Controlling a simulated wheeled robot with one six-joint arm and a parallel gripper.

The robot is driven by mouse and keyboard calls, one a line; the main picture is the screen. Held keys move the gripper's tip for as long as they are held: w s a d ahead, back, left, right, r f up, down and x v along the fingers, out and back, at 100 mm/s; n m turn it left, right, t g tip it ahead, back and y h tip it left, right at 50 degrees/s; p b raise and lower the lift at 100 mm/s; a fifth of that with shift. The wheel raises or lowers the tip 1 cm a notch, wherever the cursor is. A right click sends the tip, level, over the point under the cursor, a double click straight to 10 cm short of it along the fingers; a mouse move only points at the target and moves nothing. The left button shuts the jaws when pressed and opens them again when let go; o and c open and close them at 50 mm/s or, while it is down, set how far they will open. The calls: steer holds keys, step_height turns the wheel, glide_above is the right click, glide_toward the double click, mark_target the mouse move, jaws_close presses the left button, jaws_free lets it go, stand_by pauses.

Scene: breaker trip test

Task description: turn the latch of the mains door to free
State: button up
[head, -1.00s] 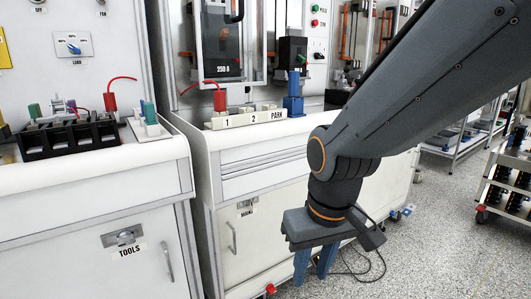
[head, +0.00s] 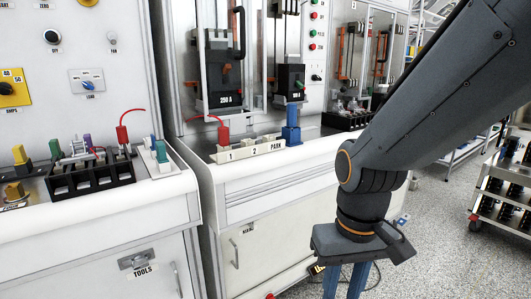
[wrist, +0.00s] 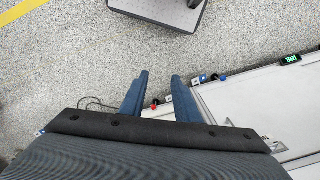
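The mains door (head: 262,262) is the white lower door of the right-hand cabinet, closed in the head view. Its label and latch (head: 247,229) are small near the top left of the door, and I cannot tell which way the latch is turned. A bar handle (head: 234,252) is below and left of the label. My gripper (head: 344,282) hangs low to the right of the latch, fingers pointing down, apart from it. In the wrist view my gripper (wrist: 160,76) has its fingers apart with only floor between them. It is open and empty.
The tools door (head: 140,284) is on the left cabinet. Above the mains door, a white worktop (head: 300,158) holds a numbered rack (head: 245,151). A dark wheeled cart (head: 505,185) stands far right. A cable lies near my gripper.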

steer(key=d+r+m+p, duration=0.1)
steer(key=d+r+p, duration=0.4)
steer(key=p, duration=0.4)
steer(key=shift+s+d+r+m, duration=0.3)
steer(key=shift+s+r, duration=0.1)
steer(key=shift+r, duration=0.05)
steer(key=shift+c, duration=0.2)
stand_by(0.6)
